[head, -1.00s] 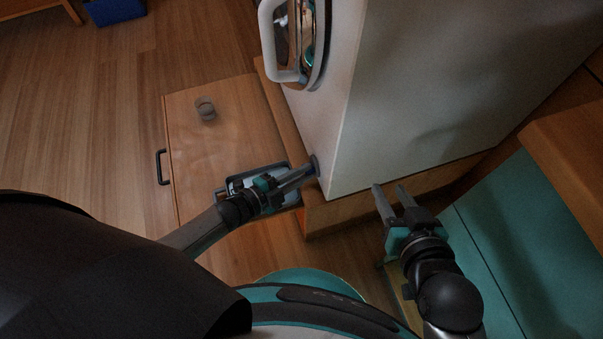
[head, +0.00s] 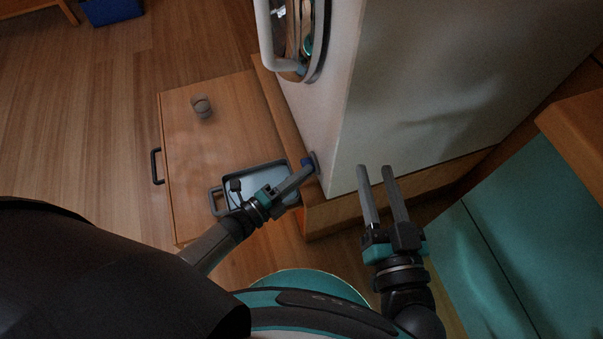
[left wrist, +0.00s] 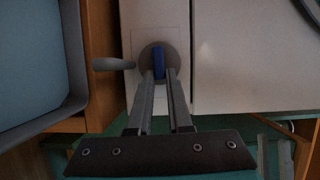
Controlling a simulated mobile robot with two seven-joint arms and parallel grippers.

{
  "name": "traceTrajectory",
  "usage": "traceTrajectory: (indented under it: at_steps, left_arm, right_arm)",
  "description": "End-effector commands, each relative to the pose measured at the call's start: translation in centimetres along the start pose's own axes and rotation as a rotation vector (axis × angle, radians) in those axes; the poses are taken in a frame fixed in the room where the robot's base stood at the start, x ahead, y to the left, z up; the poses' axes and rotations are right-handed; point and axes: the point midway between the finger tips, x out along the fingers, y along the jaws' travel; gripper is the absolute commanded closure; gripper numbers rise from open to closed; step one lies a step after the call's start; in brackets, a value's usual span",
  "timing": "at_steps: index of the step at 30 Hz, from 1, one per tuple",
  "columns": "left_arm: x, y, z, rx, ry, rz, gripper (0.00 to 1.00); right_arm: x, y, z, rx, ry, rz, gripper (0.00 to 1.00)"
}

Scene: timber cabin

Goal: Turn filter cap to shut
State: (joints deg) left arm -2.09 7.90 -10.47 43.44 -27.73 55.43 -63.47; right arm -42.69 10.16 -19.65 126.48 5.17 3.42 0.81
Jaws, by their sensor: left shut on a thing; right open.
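The filter cap is a round grey disc (head: 316,162) with a blue grip, low on the front of the white machine (head: 410,90) near its corner. In the left wrist view the blue grip (left wrist: 158,62) stands nearly upright in the picture. My left gripper (head: 304,172) is shut on that grip, its two fingers (left wrist: 158,80) on either side of it and hiding the disc's lower part. My right gripper (head: 374,170) is open and empty, pointing up the picture beside the machine's right side.
A grey-rimmed tray (head: 215,203) with a pale blue floor lies on the wooden drawer (head: 185,150), beneath my left gripper. A small grey cup (head: 202,106) stands there too. A grey peg (left wrist: 113,64) sticks out left of the cap. A teal panel (head: 510,240) lies at right.

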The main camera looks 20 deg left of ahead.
Motion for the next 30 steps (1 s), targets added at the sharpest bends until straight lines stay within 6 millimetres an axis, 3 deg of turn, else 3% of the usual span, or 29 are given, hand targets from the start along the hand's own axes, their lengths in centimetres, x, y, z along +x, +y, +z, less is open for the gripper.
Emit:
traceTrajectory:
  at_steps: [21,22,30]
  left_arm:
    - [-0.05,0.2,0.05,0.057,0.0,-0.021,1.0]
    - [-0.05,0.2,0.05,0.057,0.0,-0.021,0.8]
    - [-0.02,0.17,0.03,0.056,0.0,-0.022,0.53]
  right_arm:
    - [-0.02,-0.03,-0.01,0.001,0.004,-0.001,0.6]
    - [-0.02,-0.03,0.0,0.001,0.004,-0.001,0.6]
    - [-0.02,-0.03,0.01,0.001,0.004,-0.001,0.6]
